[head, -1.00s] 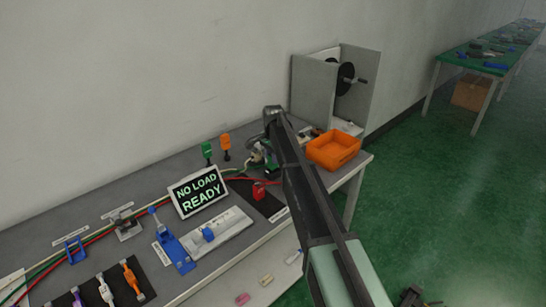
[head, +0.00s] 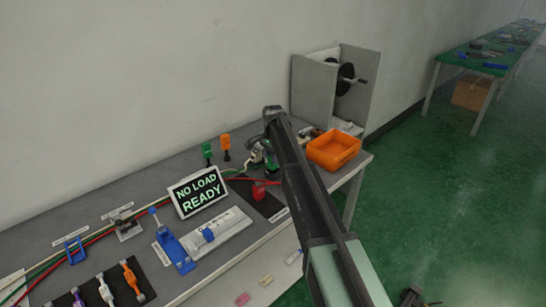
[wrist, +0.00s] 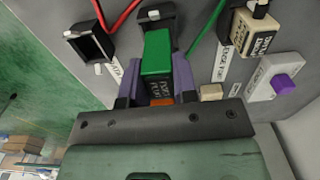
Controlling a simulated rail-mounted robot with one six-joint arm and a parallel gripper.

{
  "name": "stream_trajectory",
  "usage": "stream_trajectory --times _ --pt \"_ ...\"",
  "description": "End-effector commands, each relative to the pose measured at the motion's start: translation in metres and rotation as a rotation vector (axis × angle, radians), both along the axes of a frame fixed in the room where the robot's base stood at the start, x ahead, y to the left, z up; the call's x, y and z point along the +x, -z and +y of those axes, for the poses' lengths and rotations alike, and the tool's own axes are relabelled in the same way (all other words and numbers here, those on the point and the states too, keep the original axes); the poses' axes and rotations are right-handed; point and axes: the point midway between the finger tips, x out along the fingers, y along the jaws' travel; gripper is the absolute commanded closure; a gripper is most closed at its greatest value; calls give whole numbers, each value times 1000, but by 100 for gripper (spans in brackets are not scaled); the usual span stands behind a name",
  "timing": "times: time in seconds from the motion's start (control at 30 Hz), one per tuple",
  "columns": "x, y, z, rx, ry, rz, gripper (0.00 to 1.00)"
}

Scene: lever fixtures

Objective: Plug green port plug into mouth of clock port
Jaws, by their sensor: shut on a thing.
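The green port plug (wrist: 157,52) is between the fingers of my gripper (wrist: 156,80) in the wrist view, with a printed label on its near part. My gripper is shut on it. A dark, square-framed port (wrist: 155,18) lies straight beyond the plug's far end; the plug appears at or just short of its mouth, and I cannot tell whether it is inside. The port labels are too blurred to tell which is the clock port. In the head view my gripper (head: 262,153) is at the bench's far end, partly hidden by my arm.
In the wrist view an open dark port (wrist: 88,45) is at left and a port with a pale plug (wrist: 252,38) at right. A purple-tipped part (wrist: 286,86) is farther right. Red and green cables run nearby. An orange bin (head: 333,150) stands close beside my arm.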

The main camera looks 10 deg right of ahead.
Motion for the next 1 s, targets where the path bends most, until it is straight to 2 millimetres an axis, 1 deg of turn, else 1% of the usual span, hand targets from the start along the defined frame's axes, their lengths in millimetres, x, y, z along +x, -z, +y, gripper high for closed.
stream_trajectory --times 0.27,1.0 --pt "0 1 0 0 0 0 100" --pt "0 20 0 0 0 0 100"
